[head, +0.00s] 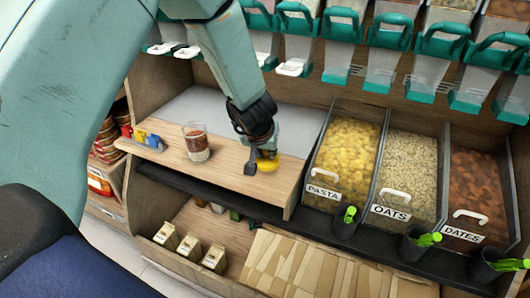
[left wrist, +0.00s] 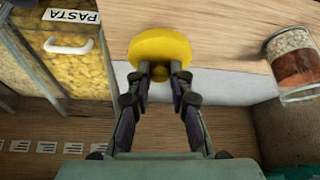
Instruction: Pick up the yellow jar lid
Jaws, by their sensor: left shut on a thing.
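The yellow jar lid (left wrist: 160,47) is round with a small knob, and my left gripper (left wrist: 160,72) is shut on that knob in the left wrist view. In the head view the lid (head: 267,163) shows at the tip of my left gripper (head: 259,157), over the wooden counter near its right end. I cannot tell whether the lid touches the counter. A glass jar (head: 197,143) with layered brown and pale contents stands upright on the counter to the left; it also shows at the right of the left wrist view (left wrist: 293,62). My right gripper is not in view.
Bins of pasta (head: 346,150), oats (head: 409,165) and dates (head: 471,185) stand right of the counter (head: 225,172). Teal-handled dispensers (head: 383,60) hang above. Small coloured items (head: 148,139) lie at the counter's left end. Green-handled scoops (head: 425,240) sit in dark cups in front.

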